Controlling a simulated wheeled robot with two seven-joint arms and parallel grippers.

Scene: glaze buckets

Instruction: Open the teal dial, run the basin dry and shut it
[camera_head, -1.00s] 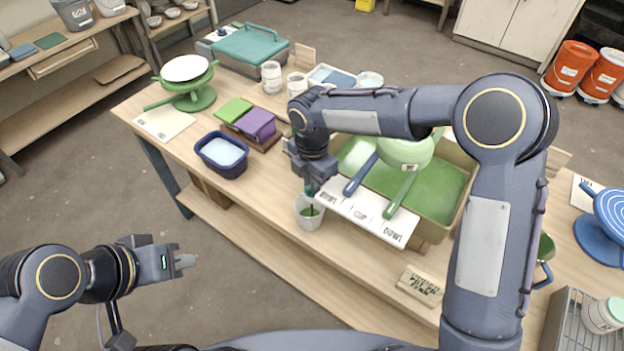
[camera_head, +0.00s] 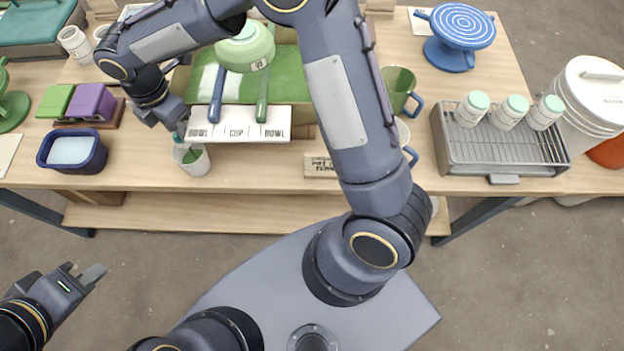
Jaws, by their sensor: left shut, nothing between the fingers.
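The basin (camera_head: 181,84) is a tan box with green glaze inside, at the upper centre-left of the table, partly hidden by my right arm. A small teal part (camera_head: 181,130), seemingly the dial, shows at its front left corner. My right gripper (camera_head: 177,128) is at that teal part; its fingertips are mostly hidden, so I cannot tell if they grip it. A white cup (camera_head: 196,165) with green inside stands right below. Whether glaze is flowing is too small to tell. My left gripper (camera_head: 92,274) is shut and empty, off the table at the lower left.
A board labelled BOWL, CUP, BOWL (camera_head: 236,131) lies along the basin's front, with ladle handles across it. A navy tub (camera_head: 72,165) stands to the left. A rack with jars (camera_head: 482,150), a green mug (camera_head: 399,88) and a blue turntable (camera_head: 450,56) are on the right.

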